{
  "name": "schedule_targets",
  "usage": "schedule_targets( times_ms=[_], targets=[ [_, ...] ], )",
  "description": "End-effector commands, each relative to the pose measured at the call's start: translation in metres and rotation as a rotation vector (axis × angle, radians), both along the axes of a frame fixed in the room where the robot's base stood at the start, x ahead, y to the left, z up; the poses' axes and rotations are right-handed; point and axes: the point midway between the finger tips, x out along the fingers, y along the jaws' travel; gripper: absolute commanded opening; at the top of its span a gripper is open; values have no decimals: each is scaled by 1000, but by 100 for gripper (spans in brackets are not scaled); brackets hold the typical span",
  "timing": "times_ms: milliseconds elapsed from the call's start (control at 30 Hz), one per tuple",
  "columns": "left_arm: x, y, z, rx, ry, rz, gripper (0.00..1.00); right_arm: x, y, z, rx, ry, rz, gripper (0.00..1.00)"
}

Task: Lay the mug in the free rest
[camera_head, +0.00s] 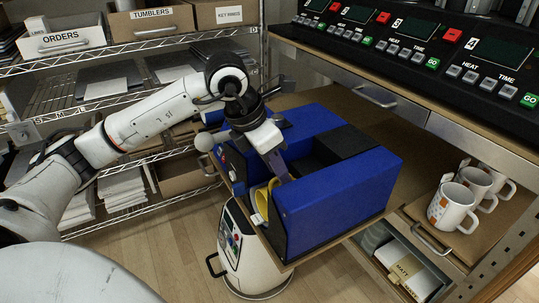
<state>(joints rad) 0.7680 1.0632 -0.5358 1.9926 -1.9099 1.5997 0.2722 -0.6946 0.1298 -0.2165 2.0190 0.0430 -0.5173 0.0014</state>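A blue block-shaped stand (340,200) with a black-topped part (346,141) sits on a brown shelf in the middle of the view. A yellow piece (263,197), perhaps part of the mug, shows low at the stand's left end, mostly hidden by my gripper and the blue walls. My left gripper (272,186) reaches down from above to this yellow piece. I cannot tell if its fingers are closed on it. Which rest is free is hard to see. My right gripper is not in view.
Several white mugs (452,206) with orange marks stand on a shelf at the right. Black control panels (430,45) run along the upper right. A wire rack (110,95) with boxes and stacks fills the left back. A white appliance (240,250) stands on the floor below the stand.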

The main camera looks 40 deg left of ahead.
Motion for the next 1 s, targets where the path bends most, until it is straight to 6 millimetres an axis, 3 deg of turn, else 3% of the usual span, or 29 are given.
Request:
schedule_targets(
  times_ms=[167, 467, 667, 1000],
  targets=[
    [5, -2, -14, 0, 1, 0, 30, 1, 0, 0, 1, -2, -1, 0],
    [6, -3, -15, 0, 0, 0, 30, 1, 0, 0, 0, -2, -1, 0],
    [6, -3, -15, -1, 0, 0, 0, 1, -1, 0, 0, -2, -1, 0],
    [6, -3, -12, -2, -4, 0, 0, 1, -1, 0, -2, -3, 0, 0]
  ],
)
